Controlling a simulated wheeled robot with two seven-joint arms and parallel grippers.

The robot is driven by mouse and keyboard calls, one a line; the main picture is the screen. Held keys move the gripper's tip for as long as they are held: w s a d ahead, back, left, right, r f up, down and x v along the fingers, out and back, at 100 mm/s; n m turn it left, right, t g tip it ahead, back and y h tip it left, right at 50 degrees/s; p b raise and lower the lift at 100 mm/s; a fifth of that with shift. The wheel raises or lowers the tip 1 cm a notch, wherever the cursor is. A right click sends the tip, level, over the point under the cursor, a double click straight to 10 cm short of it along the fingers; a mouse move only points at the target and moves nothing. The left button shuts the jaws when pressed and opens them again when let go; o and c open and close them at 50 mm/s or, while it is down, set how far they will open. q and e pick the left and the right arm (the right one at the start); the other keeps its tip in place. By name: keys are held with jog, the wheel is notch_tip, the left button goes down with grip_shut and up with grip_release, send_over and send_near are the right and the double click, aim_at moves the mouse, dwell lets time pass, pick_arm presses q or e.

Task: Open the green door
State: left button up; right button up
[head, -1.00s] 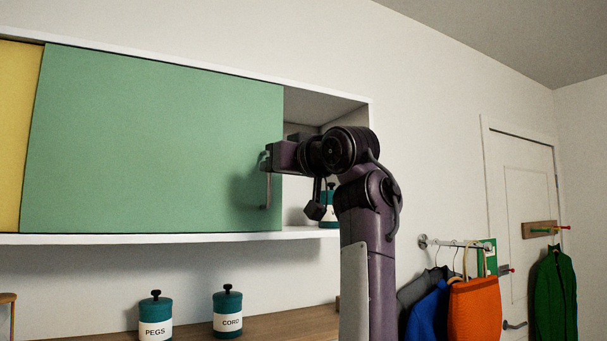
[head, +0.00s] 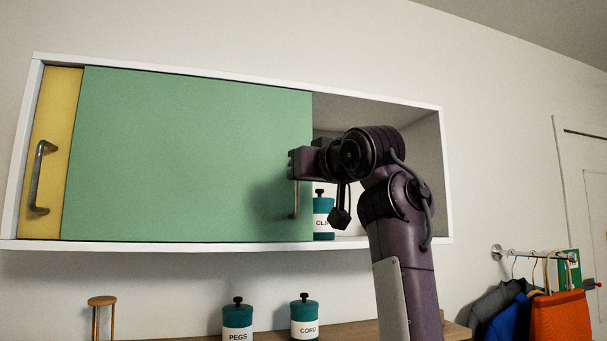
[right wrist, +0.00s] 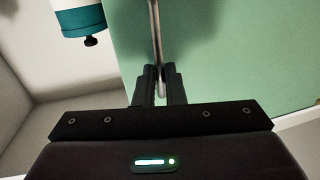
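The green door (head: 190,150) is a sliding panel on a white wall cabinet (head: 230,246). It covers the middle of the cabinet and part of the yellow door (head: 55,120); the right bay is uncovered. A grey vertical bar handle (head: 295,200) sits near its right edge. My right gripper (head: 293,165) is at the upper part of this handle. In the right wrist view, the two fingers (right wrist: 160,85) close on either side of the handle bar (right wrist: 157,40), with the green door behind. My left gripper is not in view.
A teal canister (head: 322,218) stands in the open right bay beside my wrist. Canisters marked PEGS (head: 237,318) and CORD (head: 304,318) stand on a wooden surface below. The yellow door's handle (head: 39,175) is at the far left. Clothes hang from a rail (head: 535,255) at right.

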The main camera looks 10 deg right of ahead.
jog(key=o, duration=0.4)
jog(key=shift+w, duration=0.1)
jog(key=b+v, duration=0.4)
jog(key=v, duration=0.4)
jog(key=shift+w, duration=0.15)
